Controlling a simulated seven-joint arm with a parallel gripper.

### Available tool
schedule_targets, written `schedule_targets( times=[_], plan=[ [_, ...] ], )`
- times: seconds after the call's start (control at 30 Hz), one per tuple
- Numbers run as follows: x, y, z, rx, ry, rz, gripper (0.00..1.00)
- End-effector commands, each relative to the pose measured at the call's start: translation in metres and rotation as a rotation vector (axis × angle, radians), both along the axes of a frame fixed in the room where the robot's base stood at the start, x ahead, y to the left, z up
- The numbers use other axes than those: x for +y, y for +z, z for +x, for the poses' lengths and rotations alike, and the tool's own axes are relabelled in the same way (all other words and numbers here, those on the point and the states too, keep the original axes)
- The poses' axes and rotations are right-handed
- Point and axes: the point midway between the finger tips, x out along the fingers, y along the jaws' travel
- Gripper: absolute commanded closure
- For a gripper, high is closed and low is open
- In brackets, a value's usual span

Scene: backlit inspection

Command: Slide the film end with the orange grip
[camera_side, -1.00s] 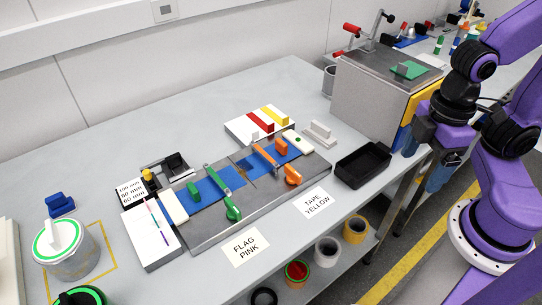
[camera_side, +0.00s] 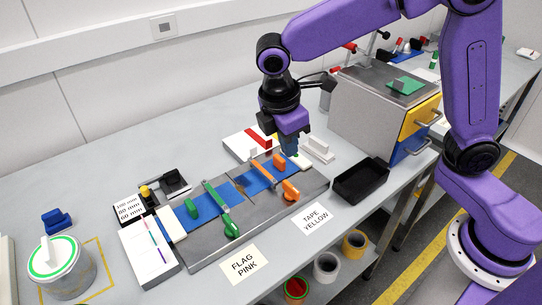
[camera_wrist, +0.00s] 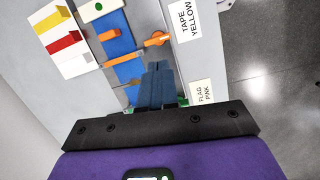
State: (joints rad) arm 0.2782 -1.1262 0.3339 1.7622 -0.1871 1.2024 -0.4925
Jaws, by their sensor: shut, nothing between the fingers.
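A flat grey plate (camera_side: 210,250) carries blue film in two stretches. The right stretch (camera_side: 252,182) has a small orange grip (camera_side: 280,161) standing on it and an orange bar (camera_side: 263,173) across it, ending in an orange knob (camera_side: 290,191). The left film carries a green block (camera_side: 192,208) and a green bar (camera_side: 217,208). My gripper (camera_side: 292,152) is shut and empty, above the plate's right end. Its fingers show in the wrist view (camera_wrist: 158,66).
A white board (camera_side: 240,147) with coloured blocks lies behind the plate. A black tray (camera_side: 362,182) is to the right, before a grey cabinet (camera_side: 370,115). Labels TAPE YELLOW (camera_side: 315,218) and FLAG PINK (camera_side: 243,265) lie in front.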

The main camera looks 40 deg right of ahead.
Motion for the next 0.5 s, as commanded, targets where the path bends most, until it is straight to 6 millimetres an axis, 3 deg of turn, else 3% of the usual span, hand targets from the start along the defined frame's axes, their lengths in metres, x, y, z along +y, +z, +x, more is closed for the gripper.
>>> schedule_targets(
  times=[0.2, 0.33, 0.5],
  plan=[
    [0.029, -0.019, 0.065, 0.039, 0.081, -0.091, 1.0],
    [0.036, -0.029, 0.089, 0.061, 0.114, -0.129, 1.0],
    [0.039, -0.036, 0.105, 0.076, 0.136, -0.153, 1.0]
  ],
)
